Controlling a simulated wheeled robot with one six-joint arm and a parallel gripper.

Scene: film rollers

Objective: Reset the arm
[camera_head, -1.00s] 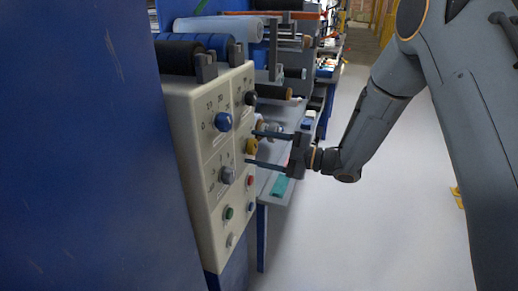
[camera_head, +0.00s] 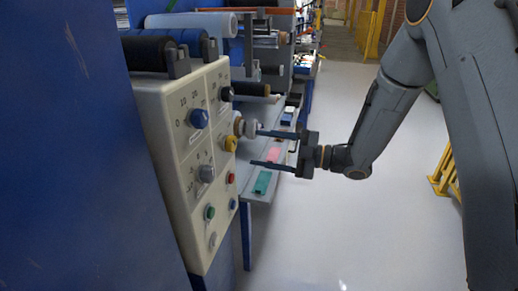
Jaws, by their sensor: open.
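My gripper (camera_head: 258,148) is open and empty, its two fingers pointing left toward the beige control panel (camera_head: 190,160). The fingertips are to the right of the yellow knob (camera_head: 231,144) and look apart from it. My arm reaches in from the upper right and is bent at the elbow.
A blue wall (camera_head: 70,150) fills the left side. Film rollers (camera_head: 190,22) sit above and behind the panel. A grey shelf (camera_head: 255,195) with a green item (camera_head: 262,182) is behind my gripper. Open floor (camera_head: 340,230) lies to the right, with a yellow railing (camera_head: 445,175) beyond.

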